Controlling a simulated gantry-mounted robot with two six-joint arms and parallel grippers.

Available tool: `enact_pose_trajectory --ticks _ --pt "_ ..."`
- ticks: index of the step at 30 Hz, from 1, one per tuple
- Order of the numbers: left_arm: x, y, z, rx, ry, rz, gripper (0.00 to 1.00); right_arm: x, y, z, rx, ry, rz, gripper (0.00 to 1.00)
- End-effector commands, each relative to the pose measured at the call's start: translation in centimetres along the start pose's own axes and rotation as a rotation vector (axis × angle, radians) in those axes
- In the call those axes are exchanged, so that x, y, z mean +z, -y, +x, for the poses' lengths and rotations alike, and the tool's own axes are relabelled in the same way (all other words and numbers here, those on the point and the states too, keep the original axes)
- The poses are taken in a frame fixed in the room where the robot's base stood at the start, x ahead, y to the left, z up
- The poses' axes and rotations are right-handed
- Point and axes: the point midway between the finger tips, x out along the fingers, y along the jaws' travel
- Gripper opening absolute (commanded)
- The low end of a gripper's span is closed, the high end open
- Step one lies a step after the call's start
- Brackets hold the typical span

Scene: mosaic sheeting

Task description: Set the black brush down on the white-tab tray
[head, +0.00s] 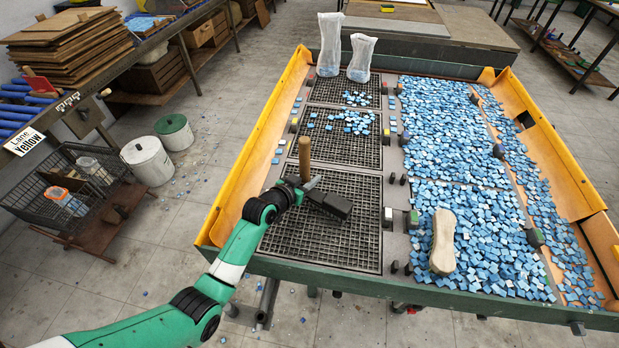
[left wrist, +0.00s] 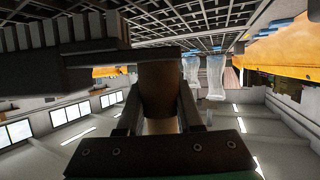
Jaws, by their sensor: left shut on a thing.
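The black brush (head: 332,204) has a wide dark head and a brown wooden handle (head: 305,158) that stands up from the gripper. My left gripper (head: 303,186) is shut on the handle, over the near left grid tray. In the left wrist view the brown handle (left wrist: 160,92) sits between the fingers and the dark head (left wrist: 60,50) fills the upper left. The white-tab tray (head: 322,245) is this near left grid, with a white tab (head: 388,214) at its right edge. It looks empty. I cannot tell whether the brush touches it. My right gripper is not in view.
Two more grid trays behind hold loose blue tiles (head: 350,122). Clear bags (head: 361,58) stand at the back. Blue tiles (head: 450,130) cover the right side, with a beige waisted block (head: 443,242) on them. Yellow side walls (head: 262,140) edge the table.

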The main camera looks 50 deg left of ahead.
Motion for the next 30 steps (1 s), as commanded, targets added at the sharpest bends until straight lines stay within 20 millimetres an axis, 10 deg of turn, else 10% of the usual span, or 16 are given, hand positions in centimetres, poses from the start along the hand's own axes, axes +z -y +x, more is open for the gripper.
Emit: enact_pose_trajectory --ticks 23,24,30 --pt "0.9 0.0 0.4 0.0 -0.002 -0.001 0.0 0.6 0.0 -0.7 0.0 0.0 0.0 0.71" --pt "0.8 0.0 0.4 0.0 -0.002 0.0 0.42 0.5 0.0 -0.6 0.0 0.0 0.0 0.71" --pt "0.8 0.0 0.4 0.0 -0.001 0.0 0.69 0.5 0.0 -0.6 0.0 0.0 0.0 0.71"
